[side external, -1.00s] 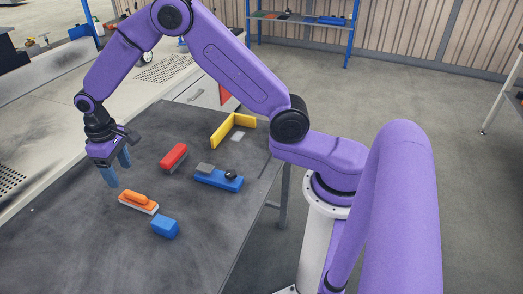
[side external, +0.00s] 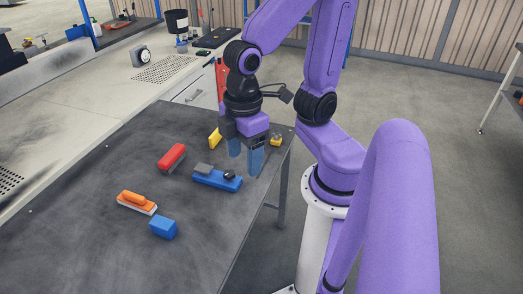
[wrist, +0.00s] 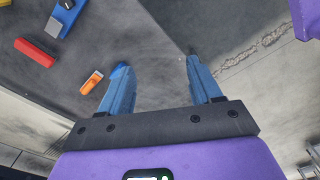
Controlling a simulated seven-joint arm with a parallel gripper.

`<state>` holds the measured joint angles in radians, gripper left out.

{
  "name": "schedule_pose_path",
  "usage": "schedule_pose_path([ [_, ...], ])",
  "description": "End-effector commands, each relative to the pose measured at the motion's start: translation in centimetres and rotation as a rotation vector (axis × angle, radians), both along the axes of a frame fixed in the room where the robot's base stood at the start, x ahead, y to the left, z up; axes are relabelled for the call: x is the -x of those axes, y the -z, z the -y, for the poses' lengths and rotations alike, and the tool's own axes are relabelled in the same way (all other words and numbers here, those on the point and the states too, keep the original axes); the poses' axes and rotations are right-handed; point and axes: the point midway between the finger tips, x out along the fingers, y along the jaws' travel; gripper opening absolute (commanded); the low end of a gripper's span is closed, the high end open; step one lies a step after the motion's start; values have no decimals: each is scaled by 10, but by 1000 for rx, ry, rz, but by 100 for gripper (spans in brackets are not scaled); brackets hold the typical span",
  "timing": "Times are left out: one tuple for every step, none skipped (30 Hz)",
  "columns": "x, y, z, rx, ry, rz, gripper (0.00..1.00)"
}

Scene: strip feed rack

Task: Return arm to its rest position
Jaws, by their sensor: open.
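My gripper (side external: 246,156) is open and empty, pointing down above the right far part of the dark table in the side view. Its two blue fingers stand apart, which also shows in the wrist view (wrist: 157,75). It is beside and above the blue fixture (side external: 216,180) that carries a grey block and a black knob.
On the dark table (side external: 90,180) lie a red block (side external: 171,156), an orange block on a pale base (side external: 136,202) and a blue block (side external: 163,227). A light bench (side external: 110,100) runs behind. The table's near left is clear.

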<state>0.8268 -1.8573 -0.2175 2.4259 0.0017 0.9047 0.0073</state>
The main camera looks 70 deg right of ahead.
Motion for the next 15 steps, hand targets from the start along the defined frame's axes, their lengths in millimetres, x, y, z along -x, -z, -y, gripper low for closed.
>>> schedule_pose_path([
  [11,0,7,-3,-25,1,64],
  [15,0,10,-3,-37,2,64],
  [21,1,14,-2,-51,2,64],
  [23,1,16,-3,-58,1,64],
  [26,1,18,-2,-64,1,64],
  [28,2,19,-2,-70,1,64],
  [29,2,20,-2,-74,1,64],
  [30,2,21,-2,-76,1,64],
  [31,2,21,-1,-77,1,64],
  [31,2,21,-1,-78,1,64],
  [31,2,21,-1,-77,1,64],
  [30,2,21,-1,-77,1,64],
  [30,2,21,-1,-77,1,64],
  [30,2,21,-1,-77,1,64],
  [30,2,21,-1,-77,1,64],
])
